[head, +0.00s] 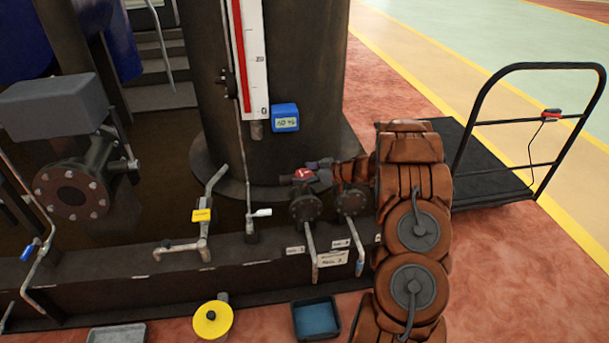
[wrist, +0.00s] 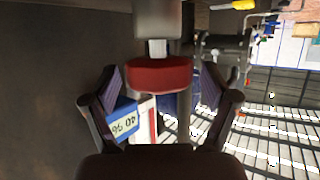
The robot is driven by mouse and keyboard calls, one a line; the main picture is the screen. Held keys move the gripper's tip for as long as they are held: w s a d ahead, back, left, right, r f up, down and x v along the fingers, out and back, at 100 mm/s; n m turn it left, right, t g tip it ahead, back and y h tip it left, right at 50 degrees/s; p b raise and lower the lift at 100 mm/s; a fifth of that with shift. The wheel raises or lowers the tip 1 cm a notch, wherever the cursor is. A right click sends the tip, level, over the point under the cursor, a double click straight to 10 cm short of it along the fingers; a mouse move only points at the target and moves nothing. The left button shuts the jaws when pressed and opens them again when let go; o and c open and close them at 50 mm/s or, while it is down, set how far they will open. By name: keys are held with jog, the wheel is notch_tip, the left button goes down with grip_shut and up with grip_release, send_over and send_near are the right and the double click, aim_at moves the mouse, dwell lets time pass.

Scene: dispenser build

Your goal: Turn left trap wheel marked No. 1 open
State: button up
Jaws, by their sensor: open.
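The left trap wheel (head: 303,174) is a small red handwheel with a white mark on top of the left of two dark flanged valves. The mark is too small to read. In the wrist view the red wheel (wrist: 160,77) shows edge-on between the fingertips, with a gap on each side. My gripper (head: 320,168) comes in from the right at wheel height, its dark fingers at the wheel's right side. In the wrist view my gripper (wrist: 160,90) is open, one finger on either side of the wheel. The top of the right valve (head: 350,203) is hidden behind my gripper.
A tall dark column (head: 290,100) with a gauge and a blue display (head: 285,118) stands close behind the wheel. Label plates (head: 333,259) hang below the valves. A blue tray (head: 316,319) and yellow reel (head: 212,319) lie in front. A trolley (head: 480,165) stands right.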

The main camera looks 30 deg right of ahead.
jog(key=shift+w, duration=0.1)
jog(key=shift+c, duration=0.3)
jog(key=c, duration=1.1)
jog(key=shift+r+p, duration=0.1)
jog(key=shift+p, duration=0.65)
jog(key=shift+d+r+n+y+p, duration=0.1)
jog(key=shift+n+y+p, duration=0.2)
jog(key=shift+p, duration=0.15)
jog(key=n+g+y+p, duration=0.1)
jog(key=p, duration=0.2)
jog(key=shift+y, duration=0.3)
jog(key=shift+n, duration=0.4)
jog(key=shift+f+n+g+y+p, duration=0.2)
jog(key=shift+n+g+y+p, duration=0.1)
jog(key=shift+g+y+p, duration=0.15)
